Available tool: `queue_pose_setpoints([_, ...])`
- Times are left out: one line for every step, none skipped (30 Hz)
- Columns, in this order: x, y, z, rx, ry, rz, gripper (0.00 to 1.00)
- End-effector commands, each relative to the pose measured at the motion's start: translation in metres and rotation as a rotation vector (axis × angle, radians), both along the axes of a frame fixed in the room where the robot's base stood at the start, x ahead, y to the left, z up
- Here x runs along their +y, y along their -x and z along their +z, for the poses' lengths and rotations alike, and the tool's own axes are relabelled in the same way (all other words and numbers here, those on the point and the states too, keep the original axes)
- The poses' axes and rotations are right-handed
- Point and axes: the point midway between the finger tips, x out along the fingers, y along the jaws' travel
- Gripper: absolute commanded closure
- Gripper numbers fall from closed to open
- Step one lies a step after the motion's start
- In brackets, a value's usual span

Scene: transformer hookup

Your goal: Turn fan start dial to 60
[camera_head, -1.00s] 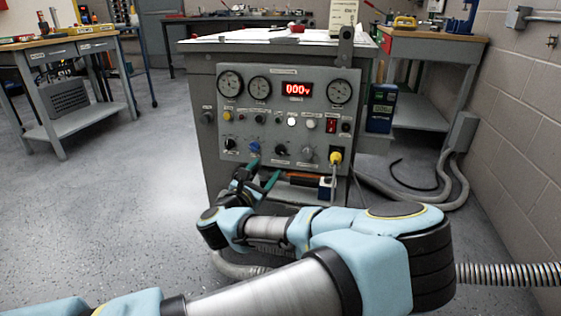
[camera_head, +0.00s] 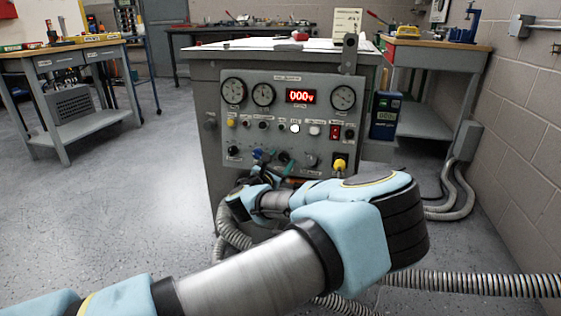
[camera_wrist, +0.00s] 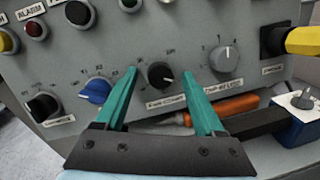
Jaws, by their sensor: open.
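The grey control panel (camera_head: 270,90) carries a lower row of dials. In the wrist view these are a black dial at left (camera_wrist: 43,107), a blue dial (camera_wrist: 96,91), a black dial in the middle (camera_wrist: 160,75) and a grey dial (camera_wrist: 224,58). The labels are too small to tell which is the fan start dial. My gripper (camera_wrist: 158,77) has two teal fingers, open and empty, one on each side of the middle black dial in the picture. Contact cannot be told. The middle dial's white mark points right and slightly down. In the head view my gripper (camera_head: 279,163) is at the lower row.
A yellow plug (camera_head: 339,165) sticks out right of the dials. Below the panel, an orange-handled tool (camera_wrist: 230,106) and a blue box (camera_wrist: 302,122) lie close to my fingers. Grey hoses (camera_head: 460,195) run across the floor at right. The floor at left is clear.

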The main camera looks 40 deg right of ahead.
Motion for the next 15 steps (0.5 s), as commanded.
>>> queue_pose_setpoints([0.0001,0.0,0.0,0.0,0.0,0.0,0.31])
queue_pose_setpoints([0.0001,0.0001,0.0001,0.0,0.0,0.0,0.35])
queue_pose_setpoints([0.0002,0.0001,0.0,0.0,0.0,0.0,0.39])
queue_pose_setpoints([0.0002,0.0001,0.0,0.0,0.0,0.0,0.43])
queue_pose_setpoints([0.0002,0.0001,0.0001,0.0,0.0,0.0,0.46])
queue_pose_setpoints([0.0002,0.0001,0.0,0.0,0.0,0.0,0.51])
queue_pose_setpoints([0.0002,0.0001,0.0,0.0,0.0,0.0,0.54])
queue_pose_setpoints([0.0002,0.0001,0.0,0.0,0.0,0.0,0.57])
queue_pose_setpoints([0.0003,0.0001,0.0,0.0,0.0,0.0,0.62])
queue_pose_setpoints([0.0003,0.0001,0.0,0.0,0.0,0.0,0.65])
queue_pose_setpoints([0.0002,0.0002,0.0,0.0,0.0,0.0,0.69])
queue_pose_setpoints([0.0003,0.0001,0.0,0.0,0.0,0.0,0.73])
queue_pose_setpoints([0.0002,0.0002,0.0,0.0,0.0,0.0,0.76])
queue_pose_setpoints([0.0002,0.0002,0.0,0.0,0.0,0.0,0.8])
queue_pose_setpoints([0.0002,0.0002,-0.0001,0.0,0.0,0.0,0.84])
